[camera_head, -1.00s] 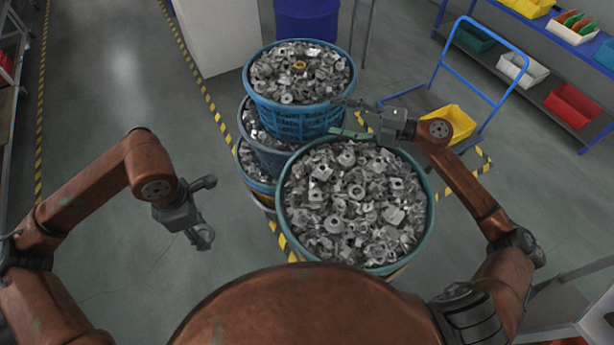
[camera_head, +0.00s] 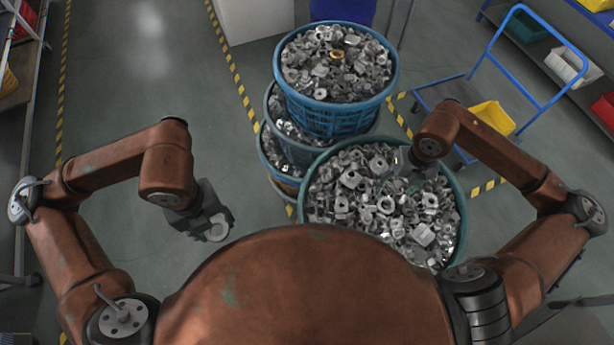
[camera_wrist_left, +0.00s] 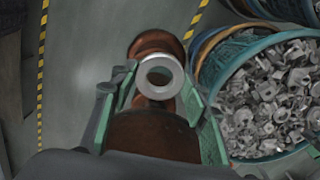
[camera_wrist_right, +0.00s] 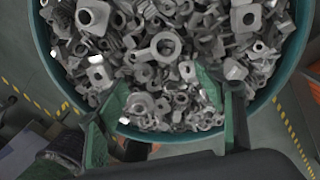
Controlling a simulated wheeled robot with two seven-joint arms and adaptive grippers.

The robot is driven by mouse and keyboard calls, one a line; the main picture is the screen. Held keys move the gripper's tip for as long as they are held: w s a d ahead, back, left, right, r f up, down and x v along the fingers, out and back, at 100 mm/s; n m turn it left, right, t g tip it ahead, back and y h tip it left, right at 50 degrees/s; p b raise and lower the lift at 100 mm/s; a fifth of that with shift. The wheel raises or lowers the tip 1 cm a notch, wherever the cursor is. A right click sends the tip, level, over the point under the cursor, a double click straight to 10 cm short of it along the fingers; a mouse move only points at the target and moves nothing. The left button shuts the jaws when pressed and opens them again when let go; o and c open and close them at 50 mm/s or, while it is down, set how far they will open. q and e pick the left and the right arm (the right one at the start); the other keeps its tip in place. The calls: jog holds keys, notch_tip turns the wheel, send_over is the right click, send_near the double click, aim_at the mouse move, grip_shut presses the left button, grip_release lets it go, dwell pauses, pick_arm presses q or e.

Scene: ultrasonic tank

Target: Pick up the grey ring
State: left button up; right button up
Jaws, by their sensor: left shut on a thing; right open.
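A grey ring (camera_head: 217,235) is held at the tips of my left gripper (camera_head: 213,224), out over open floor to the left of the baskets. In the left wrist view the ring (camera_wrist_left: 159,60) sits between the two green-edged fingers, its hole facing the camera. My right gripper (camera_head: 402,163) is above the front basket (camera_head: 463,215), which is full of mixed grey metal parts. In the right wrist view its fingers (camera_wrist_right: 168,98) are apart over the parts, with nothing held between them that I can make out. More ring-shaped parts lie in this basket.
A blue basket (camera_head: 335,118) of metal parts is stacked on other baskets behind the front one. It has a brass-coloured ring (camera_head: 337,54) on top. A blue-handled cart (camera_head: 545,83) with a yellow bin (camera_head: 492,116) stands at right. The left floor is clear.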

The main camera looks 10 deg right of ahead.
jog(key=p, duration=0.2)
send_over(385, 207)
jog(key=shift+h, duration=0.4)
jog(key=f, duration=0.6)
jog(key=shift+s+d+f, duration=0.15)
jog(key=shift+d, duration=0.25)
jog(key=f, duration=0.1)
jog(key=f+p, duration=0.1)
jog(key=f, duration=0.1)
jog(key=f+p, duration=0.1)
jog(key=shift+a+f, duration=0.3)
jog(key=shift+a, duration=0.05)
jog(key=shift+w+f, duration=0.2)
jog(key=shift+f, duration=0.35)
pick_arm(q)
jog(key=shift+n, duration=0.5)
notch_tip(385, 207, up, 5)
jog(key=shift+s+f, duration=0.1)
jog(key=shift+f, duration=0.1)
pick_arm(e)
jog(key=shift+c, duration=0.6)
jog(key=c, duration=1.2)
